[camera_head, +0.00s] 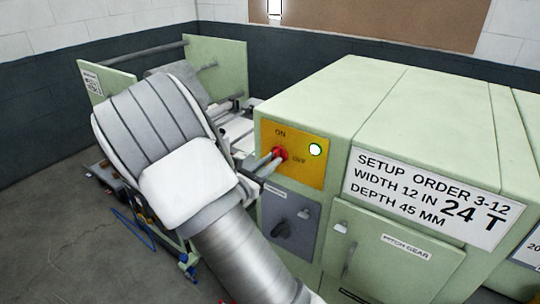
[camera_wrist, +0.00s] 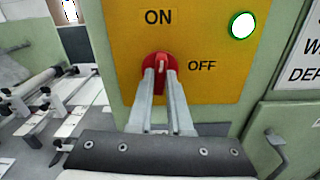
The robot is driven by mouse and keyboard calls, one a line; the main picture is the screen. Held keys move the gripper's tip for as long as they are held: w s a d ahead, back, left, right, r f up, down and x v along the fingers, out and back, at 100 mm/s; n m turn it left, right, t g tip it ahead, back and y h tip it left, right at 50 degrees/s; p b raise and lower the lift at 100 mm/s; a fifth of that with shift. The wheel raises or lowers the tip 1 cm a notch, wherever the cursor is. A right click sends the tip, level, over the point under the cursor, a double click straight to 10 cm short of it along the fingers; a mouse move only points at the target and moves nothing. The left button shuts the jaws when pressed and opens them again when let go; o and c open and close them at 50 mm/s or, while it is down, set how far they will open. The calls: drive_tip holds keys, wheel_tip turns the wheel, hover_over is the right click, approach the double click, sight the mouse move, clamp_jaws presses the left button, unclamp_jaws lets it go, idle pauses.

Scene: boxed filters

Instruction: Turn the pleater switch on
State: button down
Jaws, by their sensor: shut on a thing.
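The pleater switch is a red rotary knob (camera_head: 280,153) on a yellow plate (camera_head: 312,172) on the green machine's front. In the wrist view the knob (camera_wrist: 151,65) sits below the word ON and left of the word OFF. Its pale grip mark stands about upright, towards ON. My gripper (camera_wrist: 162,76) has both fingertips shut on the knob from the front. In the head view my gripper (camera_head: 274,161) reaches the knob from the left, and the fingers hide part of it. A round lamp (camera_wrist: 242,25) at the plate's upper right is bright white with a green rim.
Below the yellow plate is a grey panel (camera_head: 289,222) with a dark knob (camera_head: 281,230). A door with a handle (camera_head: 350,262) is to its right. A setup order sign (camera_head: 430,198) is on the machine. Rollers and a frame (camera_head: 215,65) stand at the left.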

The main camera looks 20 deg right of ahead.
drive_tip(key=shift+n+p, duration=0.4)
drive_tip(key=shift+n, duration=0.3)
drive_tip(key=c, duration=0.8)
unclamp_jaws()
drive_tip(key=shift+c, duration=0.2)
drive_tip(key=shift+a, duration=0.1)
drive_tip(key=b+v, duration=0.2)
drive_tip(key=v, duration=1.5)
drive_tip(key=shift+s+a, duration=0.1)
drive_tip(key=shift+s, duration=0.05)
